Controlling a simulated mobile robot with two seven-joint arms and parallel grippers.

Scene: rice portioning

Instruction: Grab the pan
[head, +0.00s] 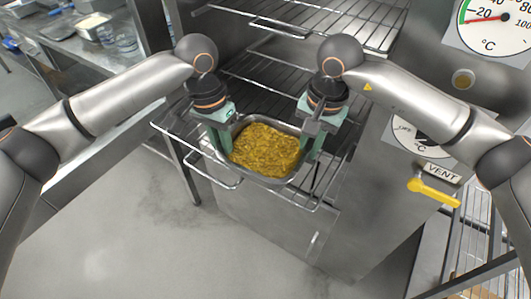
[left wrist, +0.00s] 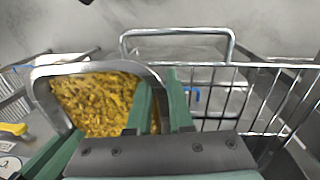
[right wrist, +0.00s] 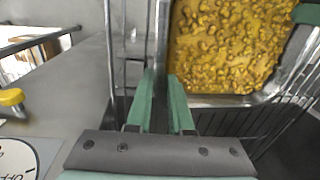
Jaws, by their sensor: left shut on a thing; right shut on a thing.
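The pan (head: 290,179) is a metal tray filled with yellow rice (head: 264,150). It sits on a pulled-out wire rack in the middle of the head view. My left gripper (head: 222,148) is shut on the pan's left rim. In the left wrist view the pan's rim (left wrist: 98,67) passes up to the green fingers (left wrist: 160,100). My right gripper (head: 311,152) is shut on the pan's right rim. In the right wrist view its green fingers (right wrist: 163,100) straddle the pan's side wall (right wrist: 163,40). The exact finger contact is partly hidden.
The wire rack (head: 200,170) with a front loop sticks out over the floor. More wire shelves (head: 270,75) lie behind. At right are a steel panel with dials, a yellow lever (head: 433,192) and a VENT label. The floor (head: 130,220) at front left is clear.

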